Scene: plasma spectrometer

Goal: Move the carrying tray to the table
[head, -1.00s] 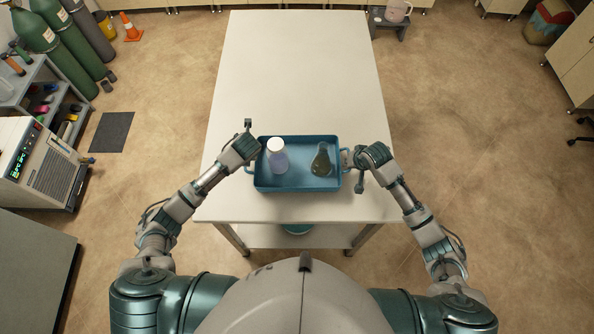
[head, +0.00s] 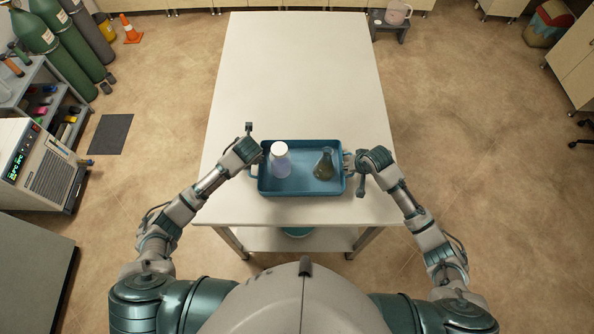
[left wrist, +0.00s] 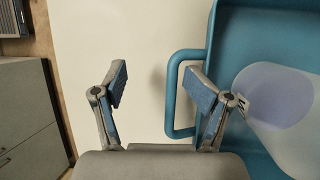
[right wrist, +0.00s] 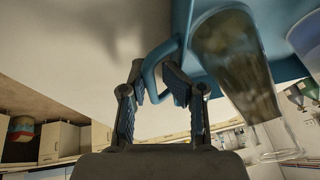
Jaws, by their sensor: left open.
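The blue carrying tray (head: 302,191) rests on the near part of the white table (head: 305,80). It holds a white-capped bottle (head: 281,162) on its left and a dark-filled flask (head: 324,166) on its right. My left gripper (left wrist: 160,88) is open at the tray's left handle (left wrist: 172,95); the right-hand finger overlaps the handle in the left wrist view. My right gripper (right wrist: 158,85) is at the right handle (right wrist: 150,72), whose loop shows between its fingers. The fingers stand apart there, but I cannot tell whether they grip the handle.
The table beyond the tray is bare. A low shelf under the table holds a teal item (head: 297,232). Gas cylinders (head: 45,45) and a boxy instrument (head: 38,165) stand at left. A grey surface (head: 30,270) is at near left. Floor on the right is open.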

